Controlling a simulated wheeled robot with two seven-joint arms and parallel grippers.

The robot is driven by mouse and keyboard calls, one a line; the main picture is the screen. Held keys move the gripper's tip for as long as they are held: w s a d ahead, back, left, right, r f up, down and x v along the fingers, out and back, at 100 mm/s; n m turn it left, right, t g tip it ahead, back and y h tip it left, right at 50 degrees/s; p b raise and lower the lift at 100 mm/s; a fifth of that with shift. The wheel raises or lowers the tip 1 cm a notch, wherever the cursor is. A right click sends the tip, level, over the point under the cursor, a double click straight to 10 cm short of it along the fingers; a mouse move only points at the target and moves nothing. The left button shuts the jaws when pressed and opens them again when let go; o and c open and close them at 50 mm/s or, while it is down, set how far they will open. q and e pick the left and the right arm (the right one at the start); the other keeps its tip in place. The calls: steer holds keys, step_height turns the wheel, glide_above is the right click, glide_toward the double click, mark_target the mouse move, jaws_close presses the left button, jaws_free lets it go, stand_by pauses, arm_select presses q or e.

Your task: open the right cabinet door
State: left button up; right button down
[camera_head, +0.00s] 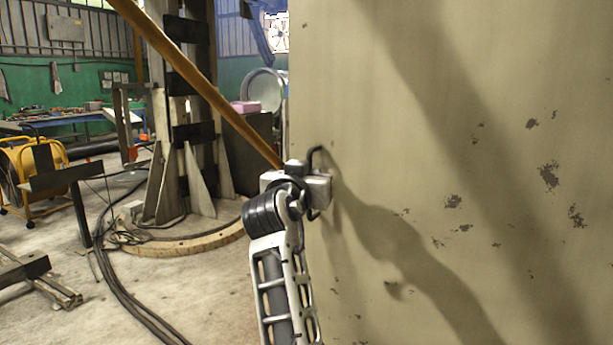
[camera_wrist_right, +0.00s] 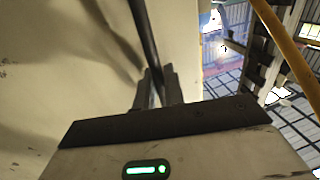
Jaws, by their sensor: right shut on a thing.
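The right cabinet door (camera_head: 450,120) is a large beige panel with chipped paint that fills the right half of the head view. Its dark bar handle (camera_head: 314,155) stands near the panel's left edge. My right gripper (camera_head: 318,185) is at this handle, its fingers shut on the bar. In the right wrist view the handle (camera_wrist_right: 143,35) runs down between the two fingers of the gripper (camera_wrist_right: 157,90), with the beige panel (camera_wrist_right: 60,60) behind it. Whether the door stands ajar I cannot tell. My left gripper is not in view.
A yellow-brown pole (camera_head: 205,90) slants across the left side, its lower end near my right gripper. A steel column (camera_head: 185,120) stands on a round base behind. Black cables (camera_head: 120,285) lie on the floor, and a yellow cart (camera_head: 35,170) stands at far left.

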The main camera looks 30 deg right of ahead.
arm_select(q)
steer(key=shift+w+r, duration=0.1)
arm_select(e)
steer(key=shift+r, duration=0.1)
steer(key=c, duration=1.6)
jaws_free()
arm_select(q)
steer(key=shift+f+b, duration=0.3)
steer(key=shift+b, duration=0.45)
arm_select(e)
steer(key=v, duration=1.2)
